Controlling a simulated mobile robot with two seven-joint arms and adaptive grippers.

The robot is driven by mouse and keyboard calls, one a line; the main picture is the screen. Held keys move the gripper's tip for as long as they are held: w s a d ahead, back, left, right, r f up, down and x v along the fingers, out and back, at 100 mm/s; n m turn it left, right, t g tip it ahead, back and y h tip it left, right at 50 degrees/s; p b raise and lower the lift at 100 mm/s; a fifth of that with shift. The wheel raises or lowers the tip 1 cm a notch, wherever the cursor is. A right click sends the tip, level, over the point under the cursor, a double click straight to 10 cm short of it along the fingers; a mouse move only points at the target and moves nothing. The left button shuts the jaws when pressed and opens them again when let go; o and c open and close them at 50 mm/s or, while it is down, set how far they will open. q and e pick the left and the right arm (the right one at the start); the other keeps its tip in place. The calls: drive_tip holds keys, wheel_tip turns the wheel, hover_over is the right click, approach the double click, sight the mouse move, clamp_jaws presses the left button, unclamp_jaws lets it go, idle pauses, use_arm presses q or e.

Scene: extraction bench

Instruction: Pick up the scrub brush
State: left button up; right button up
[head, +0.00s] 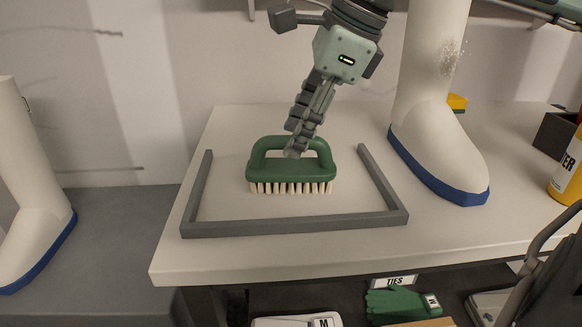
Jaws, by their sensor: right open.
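The green scrub brush (262,171) with pale bristles stands bristles down on the white bench top, inside a grey three-sided frame (290,225). It has a raised loop handle. My right gripper (296,150) comes down from above, with its fingertips at the middle of the handle, and it is open. The fingers overlap the handle in the picture and hide part of it. I cannot tell whether they touch it. The brush rests on the bench. My left gripper is not in view.
A white boot with a blue sole (430,140) stands right of the frame, close to my arm. Another boot (35,210) stands at the left on a lower grey surface. A yellow bottle (568,170) and dark box (553,135) are at the right. Green gloves (395,303) lie below the bench edge.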

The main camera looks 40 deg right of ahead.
sight(291, 162)
drive_tip(key=shift+x, duration=1.55)
drive_tip(key=shift+c, duration=0.5)
clamp_jaws()
